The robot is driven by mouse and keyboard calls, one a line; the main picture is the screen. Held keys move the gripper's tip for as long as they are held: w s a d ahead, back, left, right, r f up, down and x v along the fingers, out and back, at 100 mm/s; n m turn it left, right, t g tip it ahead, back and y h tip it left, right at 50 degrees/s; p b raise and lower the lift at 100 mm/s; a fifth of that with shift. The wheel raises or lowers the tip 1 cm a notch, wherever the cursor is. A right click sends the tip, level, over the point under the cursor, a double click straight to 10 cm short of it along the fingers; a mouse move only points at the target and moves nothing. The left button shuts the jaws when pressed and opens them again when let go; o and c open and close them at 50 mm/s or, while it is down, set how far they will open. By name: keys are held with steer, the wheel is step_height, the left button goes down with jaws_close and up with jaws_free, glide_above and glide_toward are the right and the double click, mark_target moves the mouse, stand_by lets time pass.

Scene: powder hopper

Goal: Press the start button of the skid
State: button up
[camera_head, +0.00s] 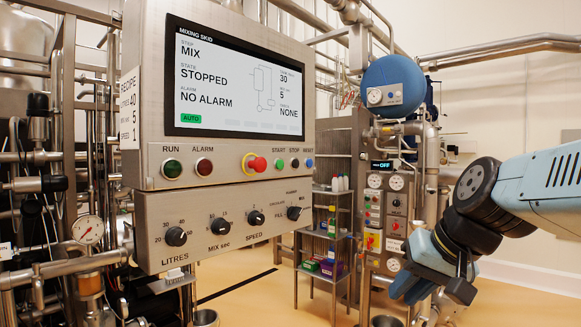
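The mixing skid's control panel (150,110) fills the upper left. Its screen (238,80) reads MIX, STOPPED, NO ALARM, with a green AUTO tag. The green start button (280,163) sits under the START label on the panel's lower strip. To its left is a red emergency stop (256,164) on a yellow ring. To its right are the dark stop button (295,163) and the blue reset button (309,162). My gripper (432,289) hangs at the lower right, well to the right of the buttons and touching nothing visible. Its finger gap is unclear from this angle.
RUN and ALARM lamps (188,167) are left of the emergency stop. Below is a box with knobs (216,225) for litres, mixing and speed. Pipes, a blue round vessel (394,85) and a shelf rack (325,235) stand behind. Open floor shows at the lower middle.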

steer(key=w+a+r+m+y, duration=0.1)
steer(key=w+a+r+y, duration=0.1)
steer(key=w+a+r, duration=0.1)
steer(key=w+a+r+t+y, duration=0.1)
steer(key=w+a+r+y, duration=0.1)
steer(key=w, duration=0.3)
steer(key=w+a+r+m+y, duration=0.1)
steer(key=w+a+r+y, duration=0.1)
steer(key=w+a+r, duration=0.1)
steer(key=shift+w+a+r+m+t, duration=0.2)
steer(key=shift+w+r, duration=0.15)
steer(key=shift+r, duration=0.15)
steer(key=shift+w+a+r+m+t, duration=0.1)
steer(key=shift+w+a+r, duration=0.15)
steer(key=shift+r, duration=0.25)
jaws_close()
steer(key=w+a+r+m+t+y, duration=0.2)
steer(key=w+r, duration=0.6)
steer(key=w, duration=0.4)
steer(key=shift+w+r+m+t+y, duration=0.2)
steer(key=shift+r+m+t+y, duration=0.1)
steer(key=shift+m+t+y, duration=0.65)
